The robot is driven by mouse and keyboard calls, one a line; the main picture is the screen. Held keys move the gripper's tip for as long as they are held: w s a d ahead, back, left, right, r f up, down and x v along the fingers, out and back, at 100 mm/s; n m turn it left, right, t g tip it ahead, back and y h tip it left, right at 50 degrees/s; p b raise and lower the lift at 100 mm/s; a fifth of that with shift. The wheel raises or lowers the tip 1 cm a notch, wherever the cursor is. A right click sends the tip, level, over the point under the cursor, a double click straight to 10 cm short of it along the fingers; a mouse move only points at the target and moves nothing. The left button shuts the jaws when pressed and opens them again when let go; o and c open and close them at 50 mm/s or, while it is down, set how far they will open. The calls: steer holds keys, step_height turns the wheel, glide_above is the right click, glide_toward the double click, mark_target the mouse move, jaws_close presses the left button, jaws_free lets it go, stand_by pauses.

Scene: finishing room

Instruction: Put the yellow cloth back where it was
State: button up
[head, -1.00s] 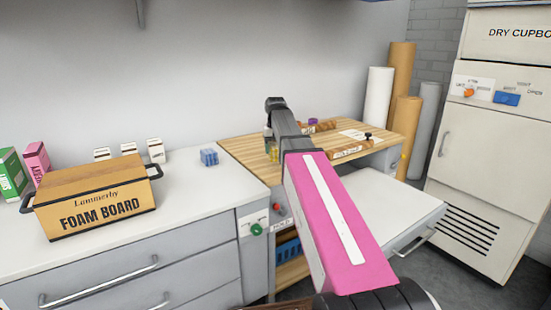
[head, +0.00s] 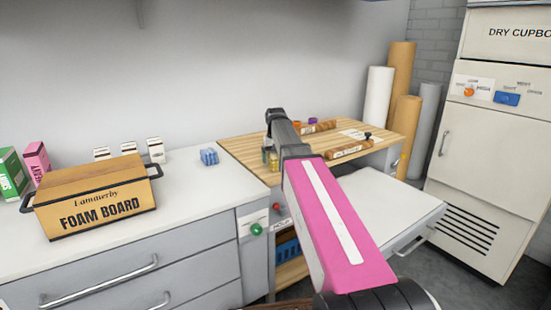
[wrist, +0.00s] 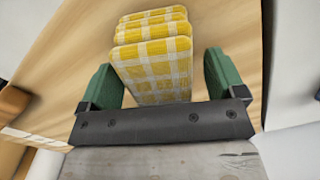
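The yellow cloth (wrist: 155,70), checked yellow and white and folded in layers, is over a pale wood surface in the wrist view. My gripper (wrist: 160,66) has its two green fingers on either side of it. A gap shows between the cloth and the right finger; the left finger is very close to it, and I cannot tell if they touch. The fingers look open. In the head view a small yellow patch of the cloth (head: 274,162) shows at the left part of the wood-topped bench, beside my gripper's fingers, partly hidden by my arm.
The wood-topped bench (head: 240,148) also bears labelled wooden pieces (head: 350,150) at the right. Rolls (head: 379,95) and a dry cupboard (head: 490,150) are at the right.

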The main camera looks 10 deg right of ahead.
mark_target(276, 155)
step_height(276, 155, up, 12)
steer(key=shift+r, duration=0.15)
stand_by(0.7)
stand_by(0.4)
